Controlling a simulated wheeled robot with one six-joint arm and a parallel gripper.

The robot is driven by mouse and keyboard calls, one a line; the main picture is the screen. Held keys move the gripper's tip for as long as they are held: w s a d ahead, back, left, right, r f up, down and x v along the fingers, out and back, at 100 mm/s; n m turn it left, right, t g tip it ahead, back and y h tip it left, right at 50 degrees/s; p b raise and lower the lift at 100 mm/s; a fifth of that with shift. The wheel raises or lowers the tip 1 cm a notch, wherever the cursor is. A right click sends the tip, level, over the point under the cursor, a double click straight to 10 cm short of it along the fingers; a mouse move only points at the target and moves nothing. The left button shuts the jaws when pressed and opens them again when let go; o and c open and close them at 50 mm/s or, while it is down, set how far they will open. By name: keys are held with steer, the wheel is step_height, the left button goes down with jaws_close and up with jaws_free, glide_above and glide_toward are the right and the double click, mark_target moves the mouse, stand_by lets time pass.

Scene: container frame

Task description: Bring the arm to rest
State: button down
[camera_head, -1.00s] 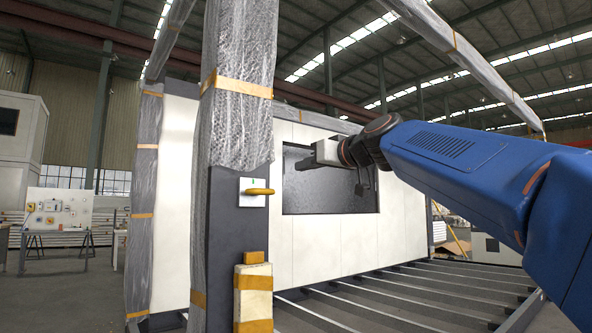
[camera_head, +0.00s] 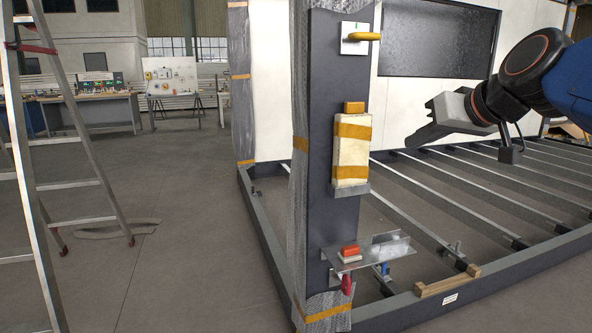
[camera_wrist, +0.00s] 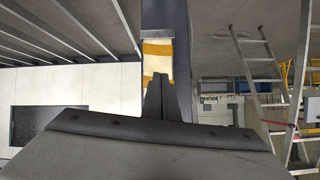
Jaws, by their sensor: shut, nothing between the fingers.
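My gripper (camera_head: 428,137) is at the right in the head view, in front of the container frame's window panel. It points left and slightly down, with free air around it. In the wrist view my gripper's fingers (camera_wrist: 161,98) are together with nothing between them. Behind them the dark post (camera_wrist: 165,18) carries a pale block with yellow straps (camera_wrist: 158,58). The same strapped block (camera_head: 351,150) hangs on the post in the head view, left of my gripper and apart from it.
A yellow handle (camera_head: 362,37) sticks out of the post. A metal shelf (camera_head: 385,250) with a red-topped item (camera_head: 350,252) juts out lower down. A wooden block (camera_head: 448,281) lies on the bottom beam. A ladder (camera_head: 75,190) stands at left. The floor between ladder and frame is mostly clear.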

steer(key=s+d+f+g+h, duration=0.1)
steer(key=s+f+g, duration=0.1)
steer(key=s+f, duration=0.5)
steer(key=s+d+f+m+g+h, duration=0.1)
steer(key=s+f, duration=0.6)
steer(key=f, duration=0.8)
steer(key=s+d+f+g+h, duration=0.1)
steer(key=s+f+g, duration=0.2)
steer(key=s+f, duration=0.4)
step_height(320, 180, down, 5)
steer(key=shift+s+d+r+m+h, duration=0.1)
steer(key=shift+s+d+m+h, duration=0.1)
steer(key=shift+d+m+h, duration=0.15)
